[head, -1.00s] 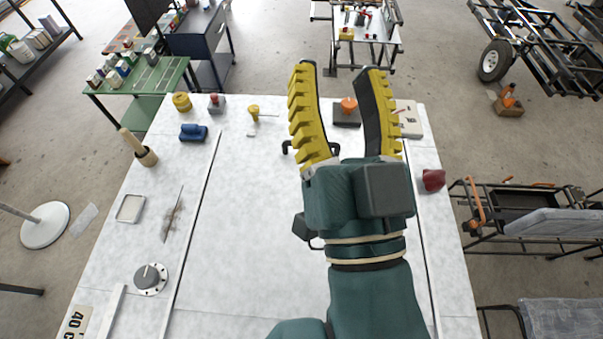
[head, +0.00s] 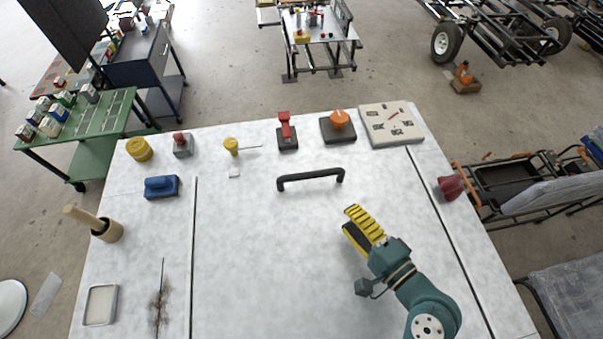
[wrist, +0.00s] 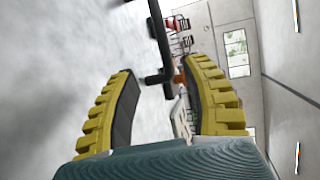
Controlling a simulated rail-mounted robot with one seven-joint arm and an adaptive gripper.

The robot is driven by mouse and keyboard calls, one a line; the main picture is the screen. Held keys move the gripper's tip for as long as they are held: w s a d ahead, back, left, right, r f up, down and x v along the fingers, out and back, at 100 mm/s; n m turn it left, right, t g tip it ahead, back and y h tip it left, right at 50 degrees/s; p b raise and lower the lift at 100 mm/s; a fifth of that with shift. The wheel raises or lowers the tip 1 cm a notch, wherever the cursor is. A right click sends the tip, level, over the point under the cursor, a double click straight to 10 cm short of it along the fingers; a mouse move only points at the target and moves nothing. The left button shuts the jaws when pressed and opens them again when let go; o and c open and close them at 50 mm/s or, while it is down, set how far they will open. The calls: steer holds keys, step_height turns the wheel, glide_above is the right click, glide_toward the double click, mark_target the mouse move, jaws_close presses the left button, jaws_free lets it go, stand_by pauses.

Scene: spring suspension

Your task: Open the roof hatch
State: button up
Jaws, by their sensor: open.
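The roof hatch is likely the large pale panel (head: 270,245) between two long dark seams on the white surface. It looks flat and level with its surround. A black bar handle (head: 310,178) stands on its far part. My gripper (head: 357,222), with yellow ridged fingers and a teal body, is low over the panel, to the right of and nearer than the handle, and apart from it. In the wrist view the fingers (wrist: 165,100) are spread with nothing held between them. The dark handle (wrist: 160,45) shows ahead of the fingertips there.
Behind the handle stand a red switch (head: 287,132), an orange knob on a dark base (head: 339,125) and a pale marked plate (head: 391,125). A yellow-headed piece (head: 232,146) and a blue block (head: 161,187) lie left.

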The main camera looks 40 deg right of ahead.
mark_target(311, 175)
steer(key=p+x, duration=0.3)
steer(key=x, duration=1.3)
steer(key=shift+a, duration=0.15)
steer(key=shift+s, duration=0.1)
jaws_close()
